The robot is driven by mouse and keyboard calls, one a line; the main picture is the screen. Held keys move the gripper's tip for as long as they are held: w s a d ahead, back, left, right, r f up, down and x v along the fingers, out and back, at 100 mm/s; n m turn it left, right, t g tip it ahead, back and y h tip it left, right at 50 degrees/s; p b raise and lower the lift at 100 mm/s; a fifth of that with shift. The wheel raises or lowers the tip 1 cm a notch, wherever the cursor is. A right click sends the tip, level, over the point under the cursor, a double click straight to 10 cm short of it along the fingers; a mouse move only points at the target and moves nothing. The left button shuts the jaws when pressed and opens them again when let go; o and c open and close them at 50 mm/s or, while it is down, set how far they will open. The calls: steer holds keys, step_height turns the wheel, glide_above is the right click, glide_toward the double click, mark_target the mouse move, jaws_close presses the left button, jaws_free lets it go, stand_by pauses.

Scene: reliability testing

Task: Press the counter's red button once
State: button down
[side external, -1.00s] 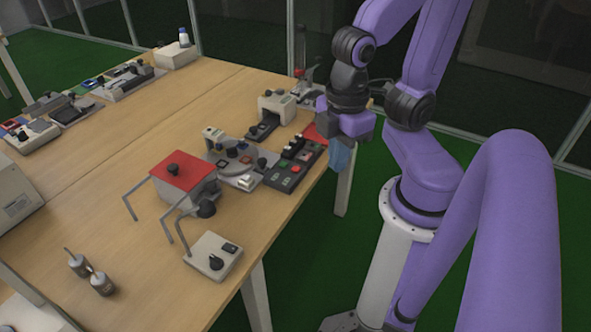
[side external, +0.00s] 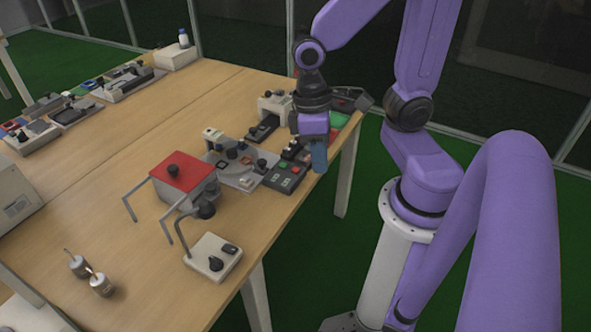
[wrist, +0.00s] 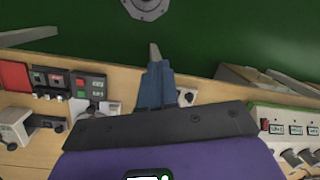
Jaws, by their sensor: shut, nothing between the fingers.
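Dark panels stand at the table's right edge in the side view; the nearest dark panel (side external: 284,177) has small red and green spots. In the wrist view a dark panel (wrist: 89,88) with red and green squares lies left of the fingers, with another dark panel (wrist: 47,82) beside it. A pale box (wrist: 290,129) at the right has a red spot and several small displays. I cannot tell which of these is the counter. My gripper (side external: 319,158) points down by the table's edge, fingers shut and empty; its blue fingers (wrist: 155,80) touch no button that I can see.
A red-topped box (side external: 183,171) with bent grey bars stands nearer the camera. A white control box (side external: 213,257) sits by the front edge. A white housing (side external: 274,103) stands behind the panels. The table's middle (side external: 110,160) is clear.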

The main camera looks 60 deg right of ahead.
steer(key=w+d+f+m+g+y, duration=0.1)
steer(key=w+d+f+m+y, duration=0.15)
steer(key=w+m, duration=0.5)
steer(key=m+t+y, duration=0.5)
steer(key=m+t, duration=0.2)
steer(key=m, duration=2.2)
glide_above(298, 168)
step_height(298, 168, down, 10)
steer(key=shift+f, duration=4.4)
steer(key=shift+f, duration=0.1)
